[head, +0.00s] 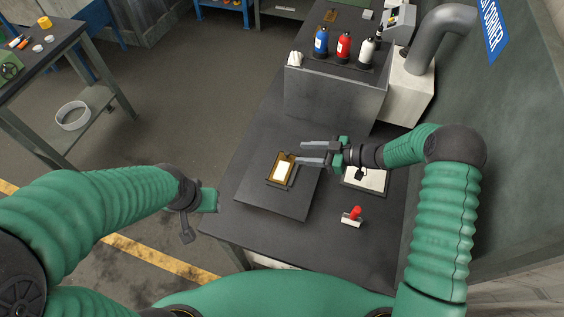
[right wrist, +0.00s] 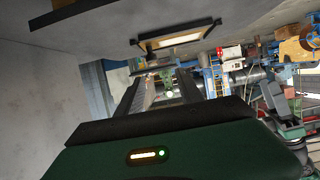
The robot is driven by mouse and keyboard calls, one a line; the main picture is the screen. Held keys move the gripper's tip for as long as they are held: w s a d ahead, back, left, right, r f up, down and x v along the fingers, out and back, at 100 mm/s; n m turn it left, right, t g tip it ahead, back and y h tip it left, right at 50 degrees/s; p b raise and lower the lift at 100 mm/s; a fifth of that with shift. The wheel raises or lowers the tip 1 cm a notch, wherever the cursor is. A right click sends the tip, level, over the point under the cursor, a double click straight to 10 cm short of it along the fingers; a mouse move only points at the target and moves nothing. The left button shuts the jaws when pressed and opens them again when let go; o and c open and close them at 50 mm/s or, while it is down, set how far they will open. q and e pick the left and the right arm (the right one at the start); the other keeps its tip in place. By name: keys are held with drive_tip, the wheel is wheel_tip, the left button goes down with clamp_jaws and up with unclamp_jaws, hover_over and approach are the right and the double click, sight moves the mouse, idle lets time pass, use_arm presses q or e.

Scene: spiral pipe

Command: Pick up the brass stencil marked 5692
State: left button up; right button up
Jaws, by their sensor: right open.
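A brass-edged stencil (head: 282,171) with a bright, pale middle lies flat on a dark square board (head: 262,204) on the bench. No number on it is legible. My right gripper (head: 300,151) reaches in from the right with its two fingers apart and nothing between them. Its fingertips are at the stencil's upper right edge; contact cannot be told. In the right wrist view the brass frame (right wrist: 177,38) shows beyond the spread fingers (right wrist: 160,90). My left gripper (head: 207,200) is left of the bench, its jaws not clearly shown.
A red-handled stamp (head: 353,215) and a pale pad (head: 366,180) are on the bench right of the board. Blue (head: 321,42), red (head: 343,46) and white (head: 367,51) bottles stand on a raised block behind. A fat grey pipe (head: 430,40) rises at the back right.

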sight(288, 153)
drive_tip(key=x, duration=0.2)
drive_tip(key=shift+w+a+f, duration=0.15)
drive_tip(key=shift+w+f, duration=0.1)
drive_tip(key=shift+w, duration=0.1)
drive_tip(key=f+p, duration=0.1)
drive_tip(key=w+a+f, duration=0.1)
drive_tip(key=shift+w+f+p, duration=0.2)
drive_tip(key=shift+f+p, duration=0.05)
drive_tip(key=shift+p, duration=0.15)
drive_tip(key=shift+a+f, duration=0.2)
drive_tip(key=shift+a, duration=0.1)
drive_tip(key=shift+w+a, duration=0.1)
drive_tip(key=shift+a, duration=0.4)
drive_tip(key=shift+c, duration=0.7)
drive_tip(key=shift+a, duration=0.35)
drive_tip(key=c, duration=0.5)
drive_tip(key=shift+c, duration=1)
use_arm(q)
drive_tip(key=shift+w+d+r, duration=0.15)
drive_tip(key=shift+d+r, duration=0.1)
drive_tip(key=shift+r, duration=0.25)
drive_tip(key=shift+w+d+r, duration=0.15)
drive_tip(key=shift+d+r, duration=0.05)
drive_tip(key=shift+r, duration=0.3)
use_arm(e)
drive_tip(key=shift+d, duration=0.55)
clamp_jaws()
